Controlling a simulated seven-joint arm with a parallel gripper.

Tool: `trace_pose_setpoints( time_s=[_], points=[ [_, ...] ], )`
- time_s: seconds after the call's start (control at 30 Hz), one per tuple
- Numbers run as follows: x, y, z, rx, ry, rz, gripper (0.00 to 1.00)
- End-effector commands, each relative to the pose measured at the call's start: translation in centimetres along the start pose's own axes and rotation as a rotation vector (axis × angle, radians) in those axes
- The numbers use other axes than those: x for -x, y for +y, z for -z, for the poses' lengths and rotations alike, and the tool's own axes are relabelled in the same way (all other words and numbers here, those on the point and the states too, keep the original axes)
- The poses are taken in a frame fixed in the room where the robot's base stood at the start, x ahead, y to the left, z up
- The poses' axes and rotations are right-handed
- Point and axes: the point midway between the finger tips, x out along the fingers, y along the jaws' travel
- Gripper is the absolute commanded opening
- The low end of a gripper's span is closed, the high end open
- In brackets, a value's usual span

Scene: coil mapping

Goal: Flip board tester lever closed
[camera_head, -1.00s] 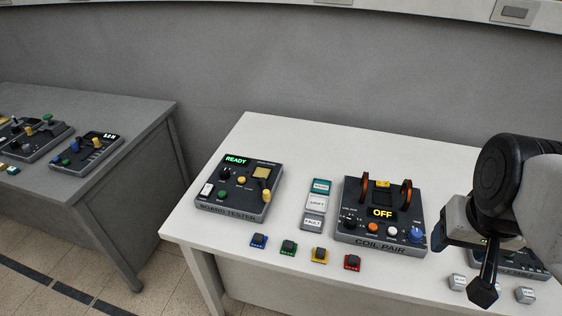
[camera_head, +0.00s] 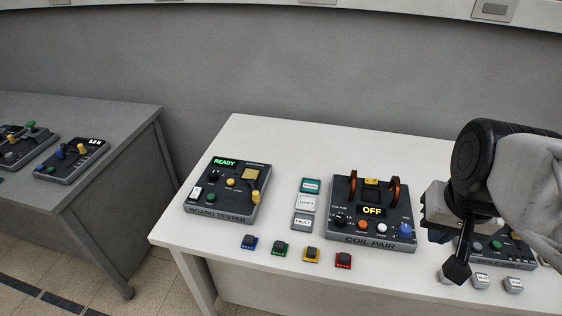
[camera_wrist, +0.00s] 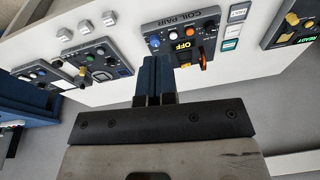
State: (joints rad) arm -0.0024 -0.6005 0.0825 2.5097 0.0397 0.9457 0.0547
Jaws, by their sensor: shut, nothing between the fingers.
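The board tester (camera_head: 227,190) is a dark box at the left end of the white table, with a green READY display. Its yellow lever (camera_head: 256,196) stands at the box's right side; its exact angle is hard to tell. The tester also shows at the far right of the wrist view (camera_wrist: 291,24). My gripper (camera_head: 459,272) is shut and empty. It hangs at the right part of the table, right of the coil pair box and well away from the tester. In the wrist view its closed fingers (camera_wrist: 156,75) point toward the table.
The coil pair box (camera_head: 371,215), reading OFF with two orange coils, stands between my gripper and the tester. Labelled tiles (camera_head: 308,203) and several small coloured blocks (camera_head: 279,248) lie near the tester. Another device (camera_head: 497,248) is partly behind my gripper. A grey table stands left.

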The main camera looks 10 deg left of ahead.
Motion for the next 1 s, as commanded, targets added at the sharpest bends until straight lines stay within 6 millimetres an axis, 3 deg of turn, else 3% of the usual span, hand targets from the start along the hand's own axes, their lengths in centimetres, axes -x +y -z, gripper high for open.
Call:
trace_pose_setpoints(
  time_s=[0.47,1.0],
  points=[
    [-3.1,-4.9,5.1,-0.242,-0.144,0.149,0.00],
    [-7.9,-11.4,11.0,-0.560,-0.351,0.280,0.00]
  ],
)
